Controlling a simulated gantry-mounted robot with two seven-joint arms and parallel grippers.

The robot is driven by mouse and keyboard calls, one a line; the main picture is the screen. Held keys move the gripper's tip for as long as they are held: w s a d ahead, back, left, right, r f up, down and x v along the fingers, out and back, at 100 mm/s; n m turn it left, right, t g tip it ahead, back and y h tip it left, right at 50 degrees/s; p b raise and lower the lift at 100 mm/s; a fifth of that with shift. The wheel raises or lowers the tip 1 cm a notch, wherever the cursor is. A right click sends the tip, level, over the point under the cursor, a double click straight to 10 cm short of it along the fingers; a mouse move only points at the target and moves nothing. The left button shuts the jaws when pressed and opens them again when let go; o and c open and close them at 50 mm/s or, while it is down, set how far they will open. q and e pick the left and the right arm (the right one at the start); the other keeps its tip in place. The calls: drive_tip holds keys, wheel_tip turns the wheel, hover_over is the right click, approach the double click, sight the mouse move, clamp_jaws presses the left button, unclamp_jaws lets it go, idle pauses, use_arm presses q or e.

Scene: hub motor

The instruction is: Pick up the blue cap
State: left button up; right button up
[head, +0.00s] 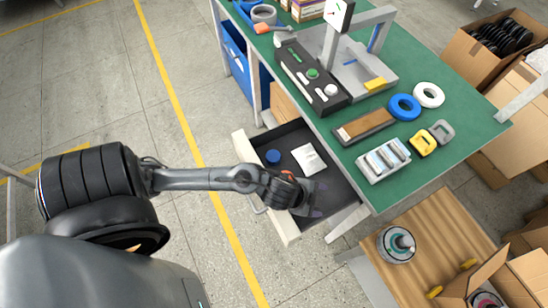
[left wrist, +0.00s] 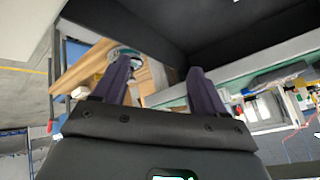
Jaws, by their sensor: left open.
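A small round blue cap (head: 273,156) lies in the open drawer under the green workbench, near the drawer's left end in the head view. My left gripper (head: 312,197) is inside or just over the same drawer, to the right of and nearer than the cap, apart from it. In the left wrist view the two dark fingers (left wrist: 160,80) are spread with nothing between them. The cap does not show in that view. My right gripper is in neither view.
The drawer (head: 238,145) has light raised walls and also holds a white packet (head: 308,158). The workbench (head: 478,113) above carries a blue ring (head: 404,107), a white ring (head: 429,95) and a grey tray (head: 383,161). A wooden table (head: 440,225) with a motor hub (head: 396,246) stands at the lower right.

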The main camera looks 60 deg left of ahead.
use_arm(q)
drive_tip(key=w+a+f+m+h, duration=0.1)
drive_tip(key=w+a+f+m, duration=0.1)
drive_tip(key=a+f+m, duration=0.15)
drive_tip(key=g+y+b, duration=0.1)
drive_tip(key=g+b, duration=0.1)
drive_tip(key=g, duration=0.5)
approach(273, 155)
drive_tip(key=shift+s+a, duration=0.2)
drive_tip(key=shift+a, duration=0.2)
drive_tip(key=f, duration=0.2)
drive_tip(key=d+f+b, duration=0.1)
drive_tip(key=f, duration=0.1)
drive_tip(key=shift+w+f+b, duration=0.1)
drive_tip(key=shift+w+b, duration=0.05)
drive_tip(key=shift+b, duration=0.15)
drive_tip(key=f+b, duration=0.1)
drive_tip(key=f, duration=0.1)
drive_tip(key=d+f+b, duration=0.1)
drive_tip(key=f, duration=0.1)
drive_tip(key=shift+w+d+f, duration=0.1)
drive_tip(key=shift+w+d, duration=0.05)
drive_tip(key=shift+d, duration=0.05)
drive_tip(key=shift+f, duration=0.4)
